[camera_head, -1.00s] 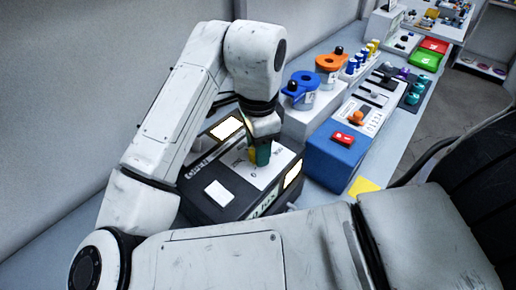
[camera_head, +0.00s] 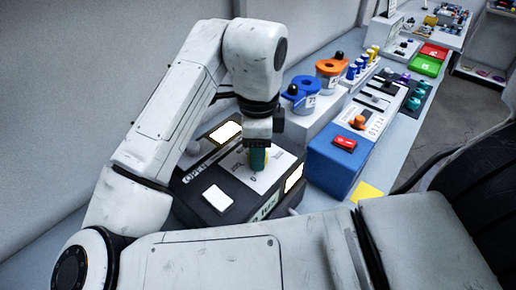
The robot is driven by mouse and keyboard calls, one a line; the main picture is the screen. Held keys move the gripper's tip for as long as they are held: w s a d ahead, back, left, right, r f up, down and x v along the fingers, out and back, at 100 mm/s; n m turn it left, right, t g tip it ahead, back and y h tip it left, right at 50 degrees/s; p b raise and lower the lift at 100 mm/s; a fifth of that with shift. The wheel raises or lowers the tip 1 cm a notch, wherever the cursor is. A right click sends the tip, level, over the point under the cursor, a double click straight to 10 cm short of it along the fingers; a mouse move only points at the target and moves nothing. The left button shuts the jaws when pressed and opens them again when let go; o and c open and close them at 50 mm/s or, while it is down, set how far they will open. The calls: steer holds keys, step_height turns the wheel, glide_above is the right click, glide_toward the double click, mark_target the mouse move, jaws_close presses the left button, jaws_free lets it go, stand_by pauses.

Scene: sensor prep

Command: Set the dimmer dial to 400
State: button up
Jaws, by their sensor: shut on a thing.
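My gripper (camera_head: 258,158) points down from the wrist onto the top of a dark box (camera_head: 240,205). The knob sits on a white printed panel (camera_head: 272,181). The scale marks are too small to read and partly covered, so I cannot tell the dial's setting.
The box has lit windows, one behind the gripper (camera_head: 226,132) and one at its right side (camera_head: 294,178), plus a white square (camera_head: 217,198). A blue box (camera_head: 330,165) with a red piece (camera_head: 344,143) stands close right. Blue-lidded (camera_head: 302,90) and orange-lidded (camera_head: 330,68) jars stand behind.

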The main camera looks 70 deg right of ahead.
steer(key=o, duration=1.1)
steer(key=shift+c, duration=0.2)
step_height(320, 180, up, 11)
steer(key=shift+p, duration=0.3)
